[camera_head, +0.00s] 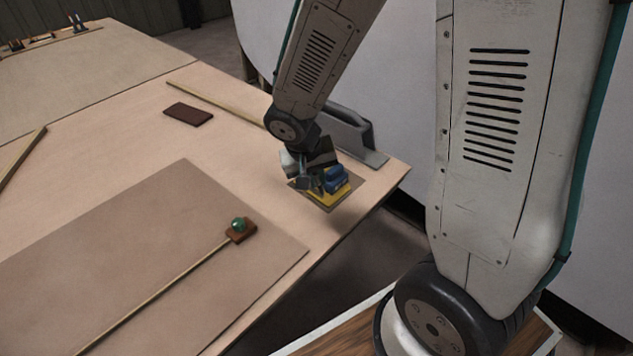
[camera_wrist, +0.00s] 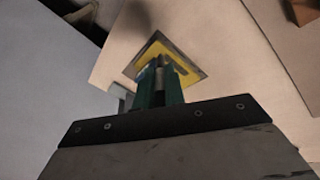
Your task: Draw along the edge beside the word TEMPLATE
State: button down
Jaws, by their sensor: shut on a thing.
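My gripper (camera_head: 314,178) is over the near right corner of the table and shut on a small blue thing (camera_head: 336,178). A yellow plate with a grey-brown border (camera_head: 337,198) is right beneath it; I cannot tell whether the plate is joined to the blue thing or whether it touches the table. In the wrist view, the yellow plate (camera_wrist: 192,73) shows past the dark teal parts at my gripper (camera_wrist: 158,85), which hide its middle. A large brown sheet (camera_head: 150,215) lies on the table to the left. The word TEMPLATE is not legible in either view.
A thin wooden strip (camera_head: 160,293) lies on the sheet, with a brown block with a green knob (camera_head: 238,230) at its end. A dark red-brown block (camera_head: 188,114) lies farther back. A grey upright piece (camera_head: 349,131) stands behind my gripper.

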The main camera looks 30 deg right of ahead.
jog(key=shift+r, duration=4.05)
jog(key=shift+f, duration=0.3)
jog(key=shift+w+a+f, duration=0.35)
jog(key=shift+w+f, duration=0.8)
jog(key=shift+f, duration=0.8)
jog(key=shift+w+a+f, duration=0.4)
jog(key=shift+w+f, duration=0.75)
jog(key=shift+f, duration=0.85)
jog(key=shift+w+a+f, duration=0.35)
jog(key=shift+w+f, duration=0.8)
jog(key=shift+f, duration=0.8)
jog(key=shift+f, duration=0.35)
jog(key=shift+s, duration=0.1)
